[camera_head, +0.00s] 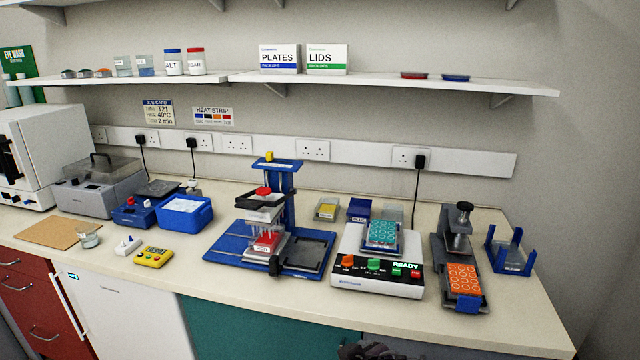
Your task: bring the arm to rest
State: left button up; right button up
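A small dark part (368,351), probably of my own arm or gripper, shows at the bottom edge, right of centre, in front of the bench. Its fingers are not visible, and I cannot tell for sure which arm it belongs to. No arm reaches over the bench. The blue pipetting stand (283,195) stands upright mid-bench with a red block (268,243) under its head. The white control box (376,272) reads READY and carries a plate with a blue frame (382,235).
A clamp press (455,235) with an orange well plate (463,279) and a blue cradle (511,252) stand at right. A blue tub (184,213), yellow timer (154,257) and white oven (45,150) are at left. A shelf (390,84) hangs above. The front worktop strip is mostly clear.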

jog(key=s+d+f+m+g+h, duration=0.2)
jog(key=s+d+f+g, duration=0.1)
jog(key=s+d, duration=0.55)
jog(key=s+d+f+m+g+h, duration=0.2)
jog(key=s+d+f+m, duration=0.1)
jog(key=s+d, duration=0.55)
jog(key=s+a+f+g, duration=0.1)
jog(key=s+f+g, duration=0.15)
jog(key=f, duration=2.75)
jog(key=s+d+f, duration=0.3)
jog(key=s+f, duration=1.5)
jog(key=s, duration=0.2)
jog(key=shift+s+d+f+n, duration=0.15)
jog(key=shift+s+f+n, duration=0.15)
jog(key=shift+s, duration=0.05)
